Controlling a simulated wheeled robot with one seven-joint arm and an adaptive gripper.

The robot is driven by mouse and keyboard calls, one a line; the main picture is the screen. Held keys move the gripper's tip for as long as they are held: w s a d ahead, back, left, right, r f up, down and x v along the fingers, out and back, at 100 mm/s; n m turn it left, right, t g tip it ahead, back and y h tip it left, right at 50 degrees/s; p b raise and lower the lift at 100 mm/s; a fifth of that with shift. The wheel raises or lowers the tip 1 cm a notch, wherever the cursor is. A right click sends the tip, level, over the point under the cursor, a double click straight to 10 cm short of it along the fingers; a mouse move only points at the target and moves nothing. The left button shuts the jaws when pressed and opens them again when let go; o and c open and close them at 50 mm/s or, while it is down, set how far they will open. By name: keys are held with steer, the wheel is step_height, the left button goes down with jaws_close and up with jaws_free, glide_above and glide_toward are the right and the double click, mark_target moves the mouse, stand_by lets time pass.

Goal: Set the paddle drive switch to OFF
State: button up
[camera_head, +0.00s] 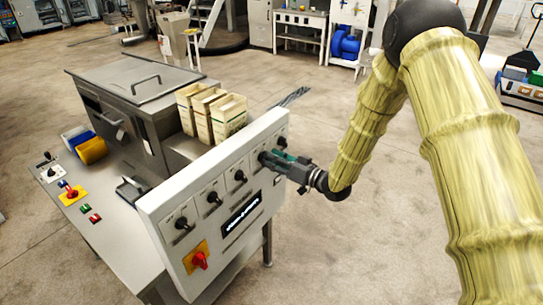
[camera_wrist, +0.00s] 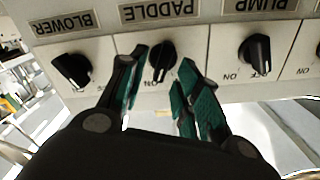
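The paddle drive switch (camera_wrist: 162,62) is a black rotary knob on the light control panel, beside the PADDLE label (camera_wrist: 170,15), which appears upside down in the wrist view. The knob's grip bar stands nearly vertical in that view, leaning slightly. In the head view my gripper (camera_head: 277,161) is at the panel's right part and largely hides this knob.
The blower switch (camera_wrist: 72,70) and pump switch (camera_wrist: 255,56) flank the paddle switch closely. The control panel (camera_head: 165,205) also carries a red-on-yellow main switch (camera_head: 198,260). Cream cartons (camera_head: 228,116) stand behind the panel.

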steer(key=shift+w+a, duration=0.3)
steer(key=shift+a, duration=0.15)
jaws_close()
